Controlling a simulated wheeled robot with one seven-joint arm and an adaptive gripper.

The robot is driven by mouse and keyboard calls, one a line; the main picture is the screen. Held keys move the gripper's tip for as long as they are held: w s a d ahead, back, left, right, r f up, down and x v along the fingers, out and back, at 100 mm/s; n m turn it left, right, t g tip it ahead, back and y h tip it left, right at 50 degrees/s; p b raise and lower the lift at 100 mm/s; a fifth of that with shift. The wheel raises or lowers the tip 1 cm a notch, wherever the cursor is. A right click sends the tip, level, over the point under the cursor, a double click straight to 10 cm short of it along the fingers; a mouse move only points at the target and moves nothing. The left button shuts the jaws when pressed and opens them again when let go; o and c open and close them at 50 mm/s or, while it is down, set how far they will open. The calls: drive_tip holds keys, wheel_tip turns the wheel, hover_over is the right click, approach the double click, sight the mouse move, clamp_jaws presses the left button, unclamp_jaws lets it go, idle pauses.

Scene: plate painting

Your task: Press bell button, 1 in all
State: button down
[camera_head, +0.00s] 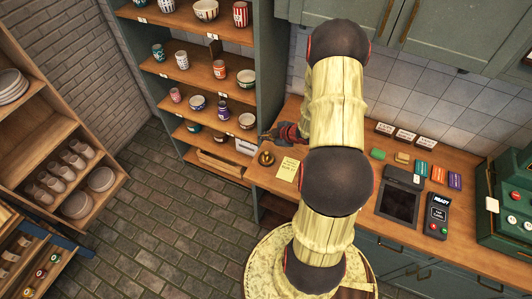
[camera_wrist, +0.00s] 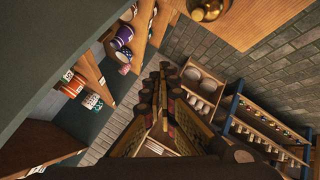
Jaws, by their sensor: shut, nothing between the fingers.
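The brass bell (camera_head: 266,158) stands on the left end of the wooden counter, beside a yellow note (camera_head: 287,169). It also shows at the top edge of the wrist view (camera_wrist: 206,9), partly cut off. My gripper (camera_head: 266,136) is behind the bell in the head view, near the counter's left end. It is shut and empty, and apart from the bell. In the wrist view my gripper (camera_wrist: 163,72) points away from the bell, with its fingers together. My arm hides part of the counter.
Open shelves (camera_head: 195,75) with painted cups and bowls stand left of the counter. A dark card terminal (camera_head: 438,214), a dark tray (camera_head: 398,203) and coloured blocks lie to the right. The tiled floor (camera_head: 160,215) is clear.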

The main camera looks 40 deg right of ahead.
sight(266, 154)
wheel_tip(266, 154, down, 9)
drive_tip(key=b, duration=0.7)
drive_tip(key=shift+r, duration=0.1)
idle(1.4)
drive_tip(key=shift+f+b, duration=0.3)
drive_tip(key=shift+f, duration=0.1)
drive_tip(key=shift+f+b, duration=0.35)
drive_tip(key=shift+f, duration=0.1)
idle(0.5)
drive_tip(key=shift+r, duration=0.1)
drive_tip(key=shift+r+p, duration=0.65)
drive_tip(key=shift+r, duration=0.15)
drive_tip(key=shift+r, duration=0.1)
